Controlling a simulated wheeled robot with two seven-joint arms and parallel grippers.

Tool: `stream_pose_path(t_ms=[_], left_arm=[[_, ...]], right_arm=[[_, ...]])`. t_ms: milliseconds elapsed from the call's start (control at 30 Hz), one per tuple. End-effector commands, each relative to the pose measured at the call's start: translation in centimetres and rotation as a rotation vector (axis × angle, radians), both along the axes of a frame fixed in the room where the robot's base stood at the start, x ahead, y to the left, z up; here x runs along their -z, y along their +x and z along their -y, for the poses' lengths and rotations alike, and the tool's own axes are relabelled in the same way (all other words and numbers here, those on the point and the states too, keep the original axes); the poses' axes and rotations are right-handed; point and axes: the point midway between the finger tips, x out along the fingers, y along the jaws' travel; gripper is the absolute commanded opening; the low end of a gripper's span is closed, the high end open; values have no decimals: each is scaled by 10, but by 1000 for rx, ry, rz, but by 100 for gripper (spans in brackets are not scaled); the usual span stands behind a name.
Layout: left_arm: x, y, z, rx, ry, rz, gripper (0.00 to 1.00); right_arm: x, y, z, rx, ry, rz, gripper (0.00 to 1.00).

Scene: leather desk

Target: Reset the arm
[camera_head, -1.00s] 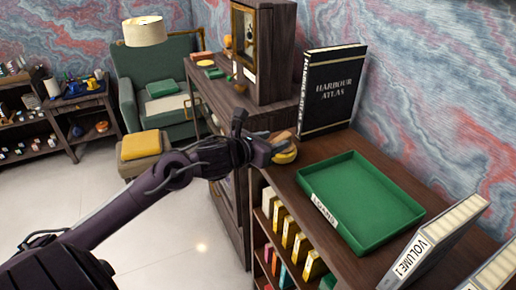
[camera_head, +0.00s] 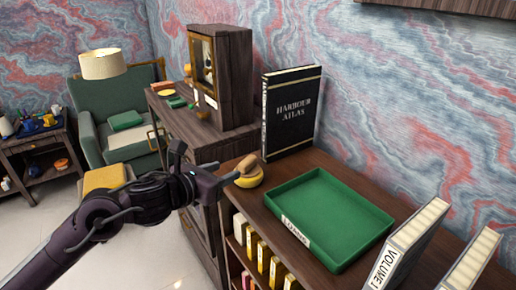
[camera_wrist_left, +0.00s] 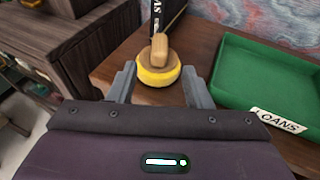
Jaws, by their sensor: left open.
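My left gripper (camera_head: 230,179) is open at the left edge of the shelf top. A yellow round pad with a wooden handle (camera_head: 249,173) stands on the shelf top just past its fingertips. In the left wrist view, the two grey fingers (camera_wrist_left: 158,88) are spread apart and empty, and the yellow pad (camera_wrist_left: 157,76) sits ahead, between their lines. Whether a finger touches it I cannot tell. My right gripper is not in view.
The green tray (camera_head: 285,208) labelled LOANS lies to the right on the shelf top. The black Harbour Atlas book (camera_head: 291,112) stands behind the pad. A white Volume I binder (camera_head: 408,246) leans at the right. A dark cabinet (camera_head: 205,140) stands beyond the shelf.

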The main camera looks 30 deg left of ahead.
Motion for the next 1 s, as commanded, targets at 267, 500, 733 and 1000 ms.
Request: stream_pose_path(t_ms=[267,500,733,1000], left_arm=[[14,-3,-2,-71,-116,-33,45],[88,-31,-2,-531,-791,-199,45],[163,-86,28,-1137,-1504,-324,45],[207,-149,84,-1799,-2019,-346,45]], right_arm=[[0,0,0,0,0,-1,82],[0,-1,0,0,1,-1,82],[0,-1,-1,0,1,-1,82],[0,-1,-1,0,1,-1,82]])
